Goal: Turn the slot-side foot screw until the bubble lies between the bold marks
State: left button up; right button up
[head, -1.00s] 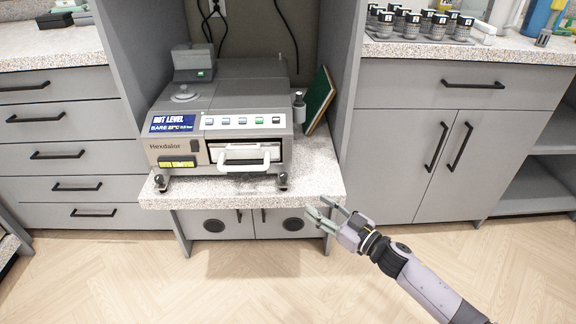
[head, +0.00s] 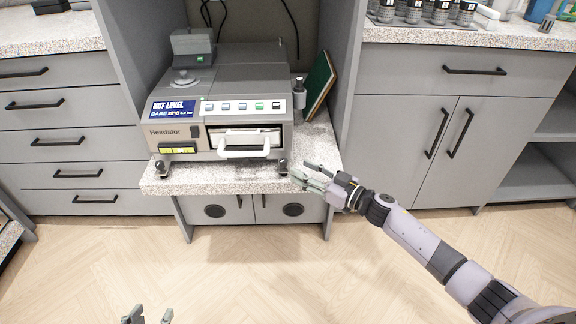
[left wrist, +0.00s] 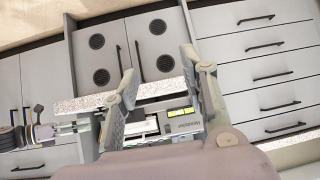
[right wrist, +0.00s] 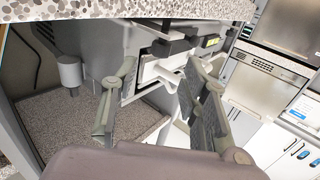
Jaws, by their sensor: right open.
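The grey Hexitator machine (head: 222,95) stands on a speckled shelf (head: 215,184) in the bay. Its slot-side foot screw (head: 282,166), a dark knob, is under the front right corner; the other foot screw (head: 161,168) is at the front left. A yellow-green level vial (head: 179,150) sits on the lower left front; its bubble and marks are too small to read. My right gripper (head: 302,173) is open and empty, just right of the slot-side screw, apart from it as far as I can tell. My left gripper (head: 148,317) is open and empty, low in front of the shelf.
A white handle (head: 244,150) sticks out of the slot above the shelf. A green book (head: 319,84) leans on the right bay wall beside a grey cylinder (head: 299,92). Drawers and cupboards flank the bay. The floor in front is clear.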

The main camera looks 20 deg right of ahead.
aim_at(287, 163)
jog(key=b+x, duration=0.1)
jog(key=x, duration=0.4)
jog(key=shift+w, duration=0.15)
pick_arm(q)
jog(key=w+d+r+t+h, duration=0.1)
jog(key=w+d+r+t, duration=0.1)
jog(key=w+r+t, duration=0.2)
jog(key=shift+w+r, duration=0.2)
jog(key=shift+r, duration=0.6)
pick_arm(e)
jog(key=shift+w+a, duration=0.3)
jog(key=shift+w, duration=0.05)
jog(key=shift+c, duration=0.2)
grip_shut()
